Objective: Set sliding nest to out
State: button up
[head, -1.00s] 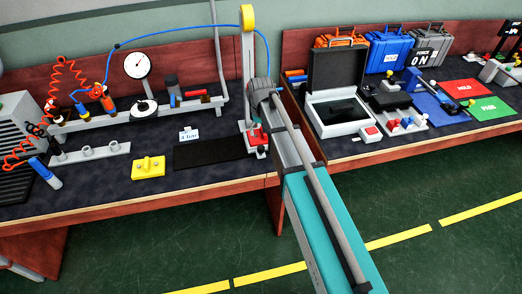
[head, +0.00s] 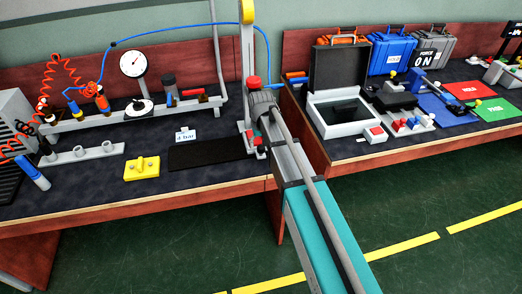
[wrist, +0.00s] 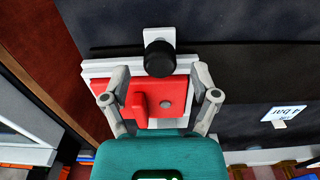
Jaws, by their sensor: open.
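The sliding nest appears to be the red plate with a raised red grip bar (wrist: 138,105) on a pale base, seen in the wrist view. Some of its red also shows low beside the tall press column in the head view (head: 258,141). My gripper (wrist: 160,98) is open, with one finger over each side of the red plate. I cannot tell whether the fingers touch it. A black round knob (wrist: 159,58) on a white mount stands just beyond the plate. In the head view my arm hides most of the nest and my fingers.
The grey press column with a yellow top (head: 247,40) rises close to my wrist. A dark mat (head: 205,163), a "4 bar" card (head: 186,136) and a yellow block (head: 141,168) lie left. An open case (head: 345,113) and a red button box (head: 375,133) stand right.

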jog(key=shift+f+b, duration=0.4)
jog(key=shift+f, duration=0.25)
jog(key=shift+c, duration=0.2)
grip_shut()
